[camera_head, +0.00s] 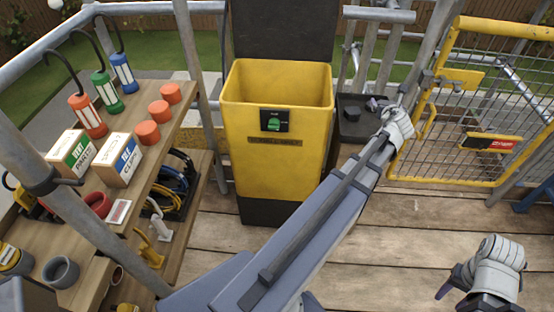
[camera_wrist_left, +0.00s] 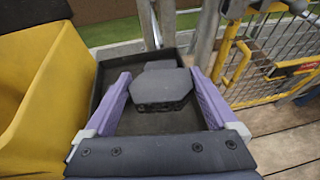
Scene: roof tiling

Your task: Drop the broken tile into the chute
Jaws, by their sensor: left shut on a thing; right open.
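The broken tile, a dark grey slab piece (camera_wrist_left: 160,90), lies between the two purple fingers of my left gripper (camera_wrist_left: 158,76) in the left wrist view. My left gripper is shut on it, over a black tray (camera_wrist_left: 112,75). In the head view this gripper (camera_head: 376,102) is at the tray, just right of the tall yellow bin-like chute (camera_head: 285,165). The chute is open at the top, its dark lid (camera_head: 283,30) raised behind, with a small green-lit panel in front. My right gripper (camera_head: 480,290) is open and empty at the lower right; its fingers are partly cut off.
A wooden shelf (camera_head: 150,105) at the left holds lanterns, orange cylinders, boxes and straps. A yellow mesh gate (camera_head: 470,110) stands at the right, with scaffold poles around. My left arm crosses in front of the chute's right side. The plank floor (camera_head: 400,240) is mostly clear.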

